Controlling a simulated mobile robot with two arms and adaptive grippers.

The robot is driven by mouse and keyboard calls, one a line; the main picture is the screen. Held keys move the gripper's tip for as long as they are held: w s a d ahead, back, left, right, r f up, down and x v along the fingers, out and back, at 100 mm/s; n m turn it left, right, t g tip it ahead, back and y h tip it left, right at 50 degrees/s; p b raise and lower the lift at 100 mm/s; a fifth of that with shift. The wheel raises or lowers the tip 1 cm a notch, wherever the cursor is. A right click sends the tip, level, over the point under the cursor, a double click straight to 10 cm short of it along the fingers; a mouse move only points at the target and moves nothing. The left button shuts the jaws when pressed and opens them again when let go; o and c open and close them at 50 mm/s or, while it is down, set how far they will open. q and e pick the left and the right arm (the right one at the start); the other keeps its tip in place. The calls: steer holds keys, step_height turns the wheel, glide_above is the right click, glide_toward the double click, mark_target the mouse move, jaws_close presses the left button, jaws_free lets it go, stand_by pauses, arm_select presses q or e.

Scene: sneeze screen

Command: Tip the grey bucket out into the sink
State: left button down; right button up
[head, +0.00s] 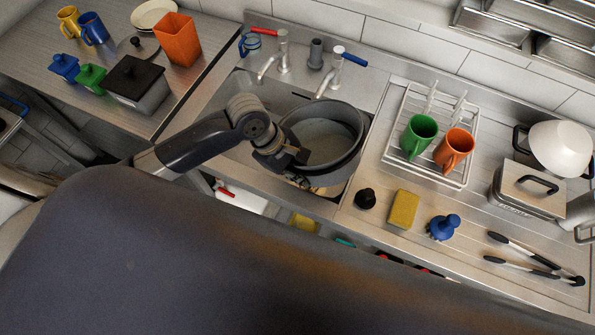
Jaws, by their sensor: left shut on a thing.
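The grey bucket (346,118) is over the right part of the sink, with its open top facing up and a little toward me. My left gripper (290,165) is shut on the near left side of the bucket. Its fingers are partly hidden against the bucket wall. The inside of the bucket looks grey, and I cannot tell what it holds. The steel sink (232,92) shows to the left of the bucket; the bucket and my left arm hide much of its basin. My right gripper is not in view.
Two taps, one red-handled (283,50) and one blue-handled (335,75), stand behind the sink. A rack (398,125) with green and orange mugs is to the right. A sponge (403,210), blue brush (443,227) and tongs (525,255) lie on the right counter.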

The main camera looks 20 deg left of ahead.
arm_select(q)
steer(key=shift+w+d+r+h, duration=0.15)
steer(key=shift+r+h, duration=0.1)
steer(key=shift+h, duration=0.25)
steer(key=shift+f+h, duration=0.2)
steer(key=shift+h, duration=0.2)
steer(key=shift+f+g+h, duration=0.15)
steer(key=shift+g+h, duration=0.15)
steer(key=shift+f+h, duration=0.1)
steer(key=shift+h, duration=0.8)
